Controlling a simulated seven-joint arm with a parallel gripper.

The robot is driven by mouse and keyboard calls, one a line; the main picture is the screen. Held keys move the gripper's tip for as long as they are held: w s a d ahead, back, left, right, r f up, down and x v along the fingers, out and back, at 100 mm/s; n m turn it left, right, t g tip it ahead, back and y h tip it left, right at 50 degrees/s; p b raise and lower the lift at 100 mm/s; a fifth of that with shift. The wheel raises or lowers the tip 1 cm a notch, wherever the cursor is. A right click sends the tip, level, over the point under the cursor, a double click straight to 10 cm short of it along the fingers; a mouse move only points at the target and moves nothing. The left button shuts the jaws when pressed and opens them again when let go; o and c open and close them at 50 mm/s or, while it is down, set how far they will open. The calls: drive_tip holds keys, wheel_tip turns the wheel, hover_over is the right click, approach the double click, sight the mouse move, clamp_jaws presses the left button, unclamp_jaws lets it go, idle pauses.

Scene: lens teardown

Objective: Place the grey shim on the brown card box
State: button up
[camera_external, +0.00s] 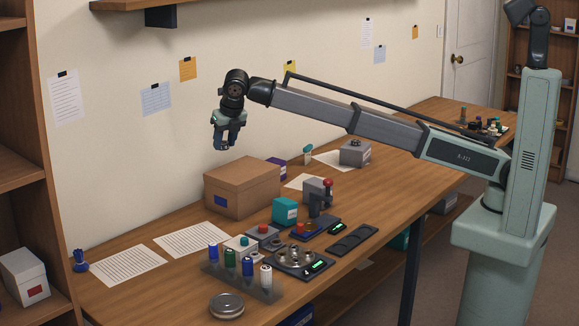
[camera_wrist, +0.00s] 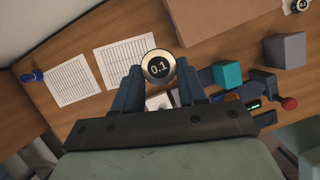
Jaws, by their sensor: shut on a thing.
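My gripper (camera_external: 221,147) is high above the table, near the left part of the brown card box (camera_external: 229,193) in the external view. In the wrist view my gripper (camera_wrist: 159,78) is shut on the grey shim (camera_wrist: 158,66), a round disc with a pale grey rim and a dark centre marked 0.1. I cannot make out the shim in the external view. The brown card box is closed with a flat, bare top. It also shows in the wrist view (camera_wrist: 225,25), at the upper right, apart from the shim.
Printed sheets (camera_external: 192,239) lie left of the box. A teal box (camera_external: 285,211), a grey block (camera_external: 355,153) with a round dark piece on top, and a rack of several bottles (camera_external: 243,285) stand around. A round tin (camera_external: 226,306) lies at the front edge.

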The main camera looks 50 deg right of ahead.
drive_tip(key=shift+r, duration=0.9)
hover_over(242, 169)
drive_tip(key=s, duration=0.1)
drive_tip(key=shift+s+a+f, duration=0.1)
drive_tip(key=shift+a+f, duration=0.05)
drive_tip(key=shift+f, duration=3.75)
drive_tip(key=shift+s+a+f, duration=0.1)
drive_tip(key=shift+f, duration=3.75)
drive_tip(key=shift+f, duration=0.15)
drive_tip(key=o, duration=1)
drive_tip(key=shift+o, duration=0.2)
drive_tip(key=v, duration=1.2)
